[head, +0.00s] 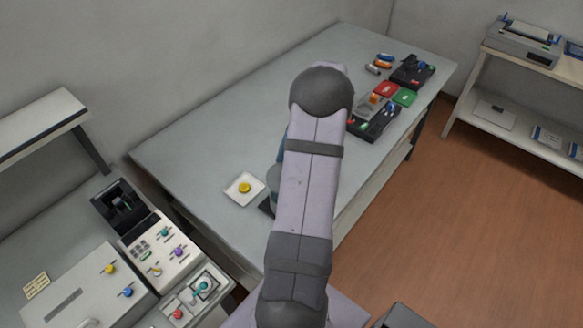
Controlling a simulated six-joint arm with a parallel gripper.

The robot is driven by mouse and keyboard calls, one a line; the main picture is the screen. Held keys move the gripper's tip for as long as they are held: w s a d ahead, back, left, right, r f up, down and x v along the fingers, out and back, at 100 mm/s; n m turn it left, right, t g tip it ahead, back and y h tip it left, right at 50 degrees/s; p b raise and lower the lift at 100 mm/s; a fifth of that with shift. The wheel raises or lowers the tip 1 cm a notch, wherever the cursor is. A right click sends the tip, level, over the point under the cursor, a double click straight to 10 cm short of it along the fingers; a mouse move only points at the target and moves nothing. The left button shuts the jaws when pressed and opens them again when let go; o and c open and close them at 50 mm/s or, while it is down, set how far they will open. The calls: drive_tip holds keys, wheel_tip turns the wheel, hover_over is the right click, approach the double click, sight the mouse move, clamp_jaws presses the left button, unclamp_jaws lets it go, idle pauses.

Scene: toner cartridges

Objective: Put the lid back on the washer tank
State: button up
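A small white square piece with a round yellow knob or disc (245,188) lies on the grey table, left of my arm. It may be the lid, but I cannot tell for sure. A bluish, partly see-through object (278,176) with a dark base shows just right of it, mostly hidden behind my arm. It may be the washer tank; its top is hidden. My arm rises through the middle of the view, and my gripper is not visible.
Black units (372,122), red and green pads (404,97) and several small cylinders (378,65) sit at the table's far right. A bench with knobbed panels (160,248) stands at lower left. The table's left and middle surface (235,120) is clear.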

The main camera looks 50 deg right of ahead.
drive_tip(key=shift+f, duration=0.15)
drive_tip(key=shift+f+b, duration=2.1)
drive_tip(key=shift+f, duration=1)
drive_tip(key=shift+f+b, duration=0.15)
drive_tip(key=shift+b, duration=0.55)
idle(0.7)
idle(0.4)
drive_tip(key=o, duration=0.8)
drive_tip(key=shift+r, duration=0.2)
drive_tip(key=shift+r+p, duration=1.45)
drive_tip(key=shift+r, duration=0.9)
